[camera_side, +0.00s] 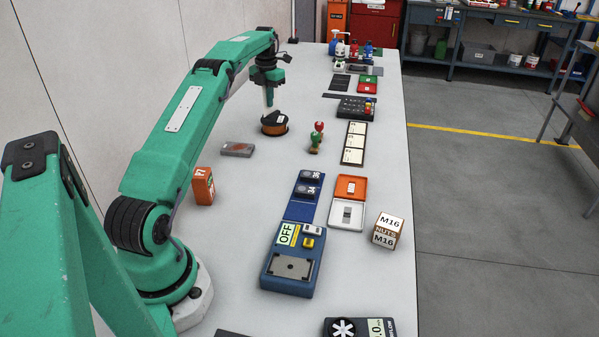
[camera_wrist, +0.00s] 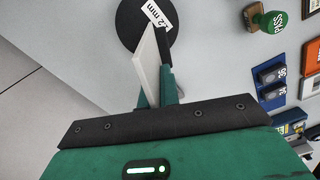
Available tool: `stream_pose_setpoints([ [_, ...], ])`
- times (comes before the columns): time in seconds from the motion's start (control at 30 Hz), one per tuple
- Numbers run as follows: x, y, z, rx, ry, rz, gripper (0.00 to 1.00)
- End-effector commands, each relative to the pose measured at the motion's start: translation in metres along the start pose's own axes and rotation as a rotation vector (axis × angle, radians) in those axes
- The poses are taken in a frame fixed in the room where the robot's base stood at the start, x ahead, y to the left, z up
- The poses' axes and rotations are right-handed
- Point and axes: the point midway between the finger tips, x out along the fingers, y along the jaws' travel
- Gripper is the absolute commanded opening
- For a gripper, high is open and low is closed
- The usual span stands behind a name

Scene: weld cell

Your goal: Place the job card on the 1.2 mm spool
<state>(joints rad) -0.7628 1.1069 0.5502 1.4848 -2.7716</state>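The 1.2 mm spool (camera_side: 275,128) lies flat on the bench, with a dark top and an orange-brown side. In the wrist view its black disc (camera_wrist: 128,22) shows at the top, with a white "1.2 mm" label. My gripper (camera_side: 269,88) is above the spool, pointing down. In the wrist view my gripper (camera_wrist: 156,92) is shut on a thin white card (camera_wrist: 147,68), seen nearly edge-on, which looks like the job card. The card's lower end is over or at the spool's top; I cannot tell whether they touch. Any writing on the card is hidden.
A flat grey-brown box (camera_side: 238,149) and an orange box (camera_side: 203,186) are nearer. Bare bench surrounds the spool.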

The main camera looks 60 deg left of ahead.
Motion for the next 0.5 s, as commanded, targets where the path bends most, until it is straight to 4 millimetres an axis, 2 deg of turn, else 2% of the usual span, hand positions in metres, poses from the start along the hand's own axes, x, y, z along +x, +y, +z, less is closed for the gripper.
stream_pose_setpoints([
  [0.2,0.022,0.0,0.0,0.0,0.0,0.0,0.0],
  [0.5,0.025,0.0,0.0,0.0,-0.001,0.001,0.0],
])
